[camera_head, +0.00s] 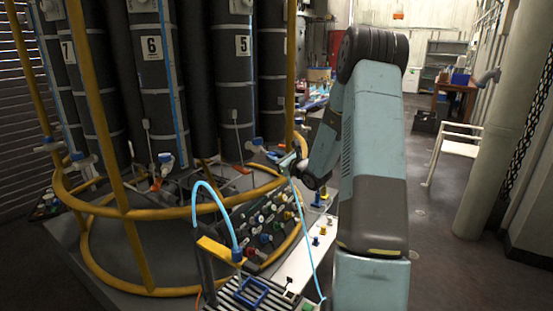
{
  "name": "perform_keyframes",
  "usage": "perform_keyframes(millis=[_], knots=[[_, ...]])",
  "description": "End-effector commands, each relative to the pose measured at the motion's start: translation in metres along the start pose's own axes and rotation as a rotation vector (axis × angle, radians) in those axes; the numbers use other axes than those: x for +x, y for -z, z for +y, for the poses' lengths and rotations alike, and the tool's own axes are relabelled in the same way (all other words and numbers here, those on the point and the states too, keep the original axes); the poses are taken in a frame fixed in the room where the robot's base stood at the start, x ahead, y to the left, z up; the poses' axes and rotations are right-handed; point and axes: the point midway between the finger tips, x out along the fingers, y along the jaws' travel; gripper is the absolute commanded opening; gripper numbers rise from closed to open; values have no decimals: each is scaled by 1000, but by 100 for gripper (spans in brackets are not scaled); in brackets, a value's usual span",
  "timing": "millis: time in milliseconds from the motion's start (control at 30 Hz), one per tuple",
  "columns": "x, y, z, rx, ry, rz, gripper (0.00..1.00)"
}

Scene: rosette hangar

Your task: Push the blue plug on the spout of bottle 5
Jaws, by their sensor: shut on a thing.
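Bottle 5 (237,85) is a dark cylinder with a white number label, standing upright in the yellow-railed rack. Its spout (268,152) juts out to the right near the bottle's foot, with a blue part (257,143) at its base. My gripper (288,160) is at the spout's outer end, just right of the bottle and by the yellow rail. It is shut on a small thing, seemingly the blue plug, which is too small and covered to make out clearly. I cannot tell whether the plug touches the spout.
The yellow rail (215,208) curves close below my gripper. A light blue hose (222,200) arches in front. A panel with several coloured knobs (265,225) and a white board (305,250) lie below. Bottle 6 (155,85) stands left. Open floor lies right.

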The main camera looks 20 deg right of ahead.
Motion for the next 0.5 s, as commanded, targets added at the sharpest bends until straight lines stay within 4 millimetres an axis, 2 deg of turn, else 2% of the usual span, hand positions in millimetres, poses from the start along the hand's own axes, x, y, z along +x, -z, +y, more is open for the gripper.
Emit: perform_keyframes(millis=[500], knots=[[9,0,1,0,-1,0,0]])
